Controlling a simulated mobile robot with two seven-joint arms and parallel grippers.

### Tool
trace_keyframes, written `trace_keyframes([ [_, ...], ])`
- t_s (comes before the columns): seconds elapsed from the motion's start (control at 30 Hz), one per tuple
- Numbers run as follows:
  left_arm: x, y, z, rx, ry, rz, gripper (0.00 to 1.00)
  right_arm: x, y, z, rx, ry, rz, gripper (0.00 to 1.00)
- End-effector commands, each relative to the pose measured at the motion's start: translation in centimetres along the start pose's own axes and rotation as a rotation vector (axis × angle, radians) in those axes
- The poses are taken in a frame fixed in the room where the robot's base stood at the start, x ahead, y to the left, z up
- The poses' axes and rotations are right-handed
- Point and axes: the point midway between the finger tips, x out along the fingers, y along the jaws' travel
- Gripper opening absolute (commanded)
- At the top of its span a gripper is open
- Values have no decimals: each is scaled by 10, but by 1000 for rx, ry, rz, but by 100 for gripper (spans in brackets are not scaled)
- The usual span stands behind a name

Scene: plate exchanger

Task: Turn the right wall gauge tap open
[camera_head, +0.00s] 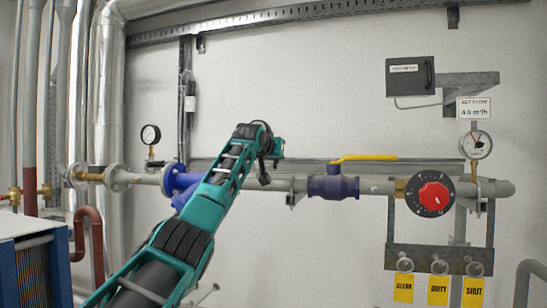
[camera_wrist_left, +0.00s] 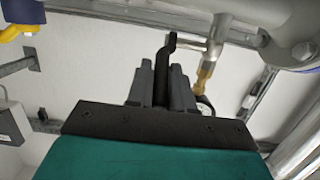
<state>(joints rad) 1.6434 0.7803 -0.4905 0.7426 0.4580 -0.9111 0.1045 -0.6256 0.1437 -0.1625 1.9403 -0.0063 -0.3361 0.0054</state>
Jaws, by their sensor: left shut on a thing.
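In the left wrist view my left gripper (camera_wrist_left: 162,80) is shut on a dark tap lever (camera_wrist_left: 169,46). The lever's bent end sticks out beyond the fingers. It joins a small metal tap (camera_wrist_left: 214,42) on a grey pipe, with a brass fitting (camera_wrist_left: 206,74) beside it. The gauge (camera_wrist_left: 205,102) there is mostly hidden behind my gripper. In the head view my left arm reaches the wall pipe between the blue strainer (camera_head: 180,181) and the yellow-handled valve (camera_head: 334,187); the wrist hides the tap and its gauge. My right gripper is not in view.
Another gauge (camera_head: 150,135) stands at the left, and a flow gauge (camera_head: 475,145) at the right. A red knob (camera_head: 433,196) sits on the pipe's right end above several yellow tags (camera_head: 439,290). A blue-sided unit (camera_head: 38,270) stands at the lower left.

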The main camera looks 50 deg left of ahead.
Motion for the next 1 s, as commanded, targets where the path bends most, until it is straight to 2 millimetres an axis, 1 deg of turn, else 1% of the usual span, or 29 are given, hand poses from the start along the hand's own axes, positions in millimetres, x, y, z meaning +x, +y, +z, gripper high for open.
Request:
trace_keyframes([
  [0.6,1,0,-3,0,-27,-1,0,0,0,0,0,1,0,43],
  [0.63,1,0,-3,0,-27,-1,23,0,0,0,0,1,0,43],
  [0.83,1,0,-2,0,-27,-1,42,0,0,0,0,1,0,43],
  [1.0,1,0,-2,0,-28,-2,43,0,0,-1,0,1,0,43],
])
